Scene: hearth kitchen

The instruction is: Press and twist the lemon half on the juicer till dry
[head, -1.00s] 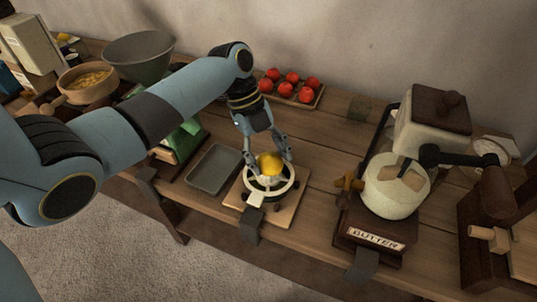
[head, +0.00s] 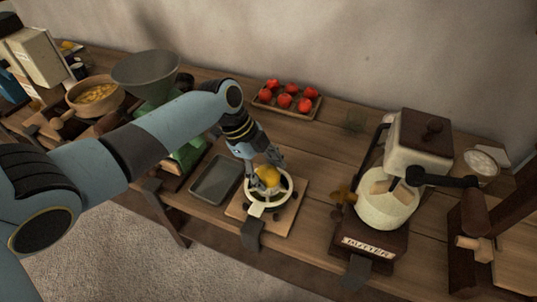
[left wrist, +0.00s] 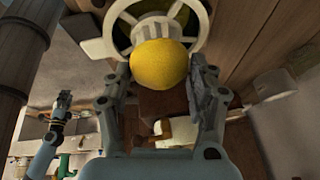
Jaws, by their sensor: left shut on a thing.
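The yellow lemon half (head: 268,176) sits at the middle of the white juicer (head: 284,190), which stands on a wooden board (head: 291,214). My left gripper (head: 266,168) comes down from above with its fingers on either side of the lemon, shut on it. In the left wrist view the lemon half (left wrist: 160,65) shows its round peel side between the two fingers (left wrist: 160,85), with the juicer's ring and spokes (left wrist: 118,28) behind it. My right gripper does not show in the head view.
A grey tray (head: 217,178) lies just left of the board. A tray of tomatoes (head: 287,98) is behind.

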